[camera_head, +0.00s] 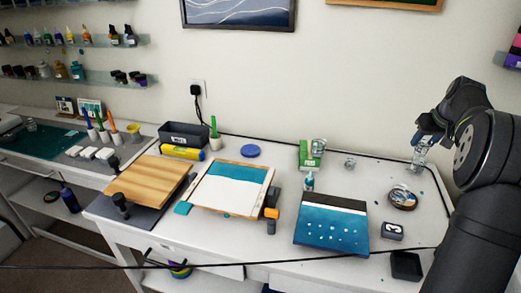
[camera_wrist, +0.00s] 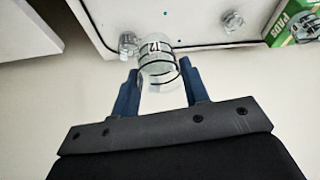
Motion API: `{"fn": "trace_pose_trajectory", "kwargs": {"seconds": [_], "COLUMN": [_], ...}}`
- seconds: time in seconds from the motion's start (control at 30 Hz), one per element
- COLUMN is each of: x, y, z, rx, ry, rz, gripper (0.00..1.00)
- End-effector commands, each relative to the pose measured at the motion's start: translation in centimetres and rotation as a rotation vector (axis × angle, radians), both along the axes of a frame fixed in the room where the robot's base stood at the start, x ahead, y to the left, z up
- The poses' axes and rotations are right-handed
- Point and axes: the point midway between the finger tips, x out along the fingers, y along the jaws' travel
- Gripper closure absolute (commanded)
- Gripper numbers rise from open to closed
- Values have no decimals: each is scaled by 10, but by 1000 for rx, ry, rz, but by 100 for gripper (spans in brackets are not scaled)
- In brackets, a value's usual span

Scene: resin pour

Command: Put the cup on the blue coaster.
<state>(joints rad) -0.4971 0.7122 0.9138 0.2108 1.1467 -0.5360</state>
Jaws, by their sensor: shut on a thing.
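A clear cup with dark ring lines and a dark marking (camera_wrist: 158,62) is between my gripper's two blue fingers (camera_wrist: 158,80) in the wrist view. My gripper is shut on it. In the head view my gripper (camera_head: 430,138) is at the right, with the clear cup (camera_head: 419,158) below it near the table's back right edge. I cannot tell whether the cup's base touches the table. The round blue coaster (camera_head: 250,151) lies flat and bare at the back middle of the table, well to the left of my gripper.
Between cup and coaster stand a green box (camera_head: 304,156) and a small clear object (camera_head: 349,162). A small bottle (camera_head: 309,181) stands by a blue panel (camera_head: 333,228). A white-and-teal board (camera_head: 232,188) lies in front of the coaster.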

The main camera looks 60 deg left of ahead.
Motion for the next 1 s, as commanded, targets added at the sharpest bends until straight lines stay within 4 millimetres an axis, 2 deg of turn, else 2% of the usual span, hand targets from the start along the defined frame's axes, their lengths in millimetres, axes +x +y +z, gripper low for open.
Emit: {"fn": "trace_pose_trajectory", "kwargs": {"seconds": [0.07,0.27,0.47,0.67,0.8,1.0], "x": [0,-14,-38,-88,-136,-210], "y": [0,39,95,179,240,312], "z": [17,15,15,15,15,15], "rx": [2,-3,-5,-8,-8,-5], "ry": [-2,1,4,6,6,3], "rz": [0,26,60,111,148,191], "gripper": [81,81,81,81,81,81]}}
